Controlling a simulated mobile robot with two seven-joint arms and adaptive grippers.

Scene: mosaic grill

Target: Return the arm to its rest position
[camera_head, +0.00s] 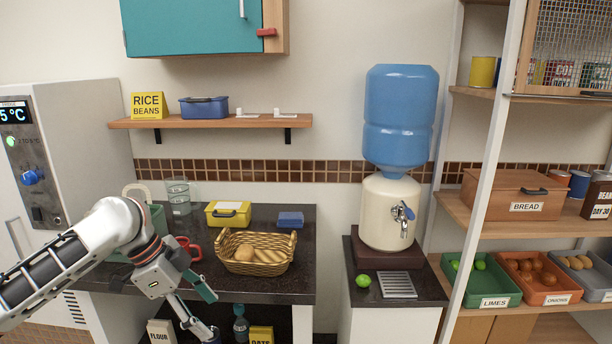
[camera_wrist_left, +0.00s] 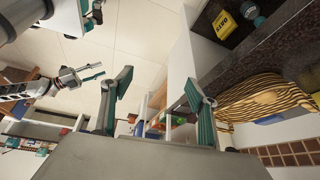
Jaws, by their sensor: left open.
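My left arm (camera_head: 70,250) comes in from the left in the head view, in front of the dark counter. My left gripper (camera_head: 208,312) is open and empty at the counter's front edge, below and left of the wicker basket (camera_head: 262,268). In the left wrist view the two teal-padded fingers of this gripper (camera_wrist_left: 158,105) stand wide apart with nothing between them. My right arm (camera_wrist_left: 22,90) shows small at the left of the wrist view. Its gripper (camera_wrist_left: 90,72) is too small to judge.
The basket holds bread. A red mug (camera_head: 188,249), yellow box (camera_head: 228,215) and blue sponge-like block (camera_head: 290,219) stand on the counter (camera_head: 297,290). Below are a flour box (camera_head: 160,332), bottle (camera_head: 241,328) and yellow box (camera_head: 261,336). A water dispenser (camera_head: 390,212) and lime (camera_head: 363,281) are right.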

